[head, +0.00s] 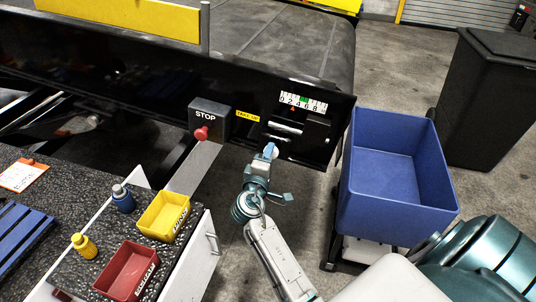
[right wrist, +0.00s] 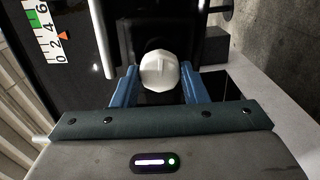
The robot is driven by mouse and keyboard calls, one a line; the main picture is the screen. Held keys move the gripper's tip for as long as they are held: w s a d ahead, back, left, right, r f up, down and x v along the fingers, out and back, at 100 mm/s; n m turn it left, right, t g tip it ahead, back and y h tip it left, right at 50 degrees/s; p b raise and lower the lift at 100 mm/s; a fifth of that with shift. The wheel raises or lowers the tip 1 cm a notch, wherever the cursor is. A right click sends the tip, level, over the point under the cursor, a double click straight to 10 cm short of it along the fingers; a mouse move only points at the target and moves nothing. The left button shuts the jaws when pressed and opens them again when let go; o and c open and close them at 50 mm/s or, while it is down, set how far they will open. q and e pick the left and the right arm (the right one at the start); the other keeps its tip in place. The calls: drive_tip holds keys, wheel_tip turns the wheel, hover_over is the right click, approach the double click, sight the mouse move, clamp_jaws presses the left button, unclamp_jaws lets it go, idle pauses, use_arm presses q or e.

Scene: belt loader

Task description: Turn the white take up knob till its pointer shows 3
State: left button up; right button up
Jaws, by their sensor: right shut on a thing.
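The white take up knob (right wrist: 160,71) sits between the blue fingers of my right gripper (right wrist: 160,80) in the right wrist view. The gripper is shut on it. In the head view my right gripper (head: 270,151) reaches up to the black side panel, below the scale, and mostly hides the knob. The take up scale (head: 303,101) is white with a green patch and black numbers. Its red pointer (head: 292,109) stands near 2; in the right wrist view the pointer (right wrist: 63,35) looks between 2 and 4. My left gripper is not in view.
A red stop button (head: 201,133) sits left of the yellow take up label (head: 247,114). A blue bin (head: 395,215) stands close right of my right arm. A worktop at left holds a yellow tray (head: 165,215), a red tray (head: 127,270) and bottles.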

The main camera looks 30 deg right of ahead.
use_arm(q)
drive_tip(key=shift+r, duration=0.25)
use_arm(e)
drive_tip(key=shift+r+n, duration=0.15)
drive_tip(key=shift+n, duration=0.25)
drive_tip(key=o, duration=0.7)
drive_tip(key=shift+d, duration=0.1)
drive_tip(key=shift+o, duration=1.3)
drive_tip(key=shift+d, duration=0.1)
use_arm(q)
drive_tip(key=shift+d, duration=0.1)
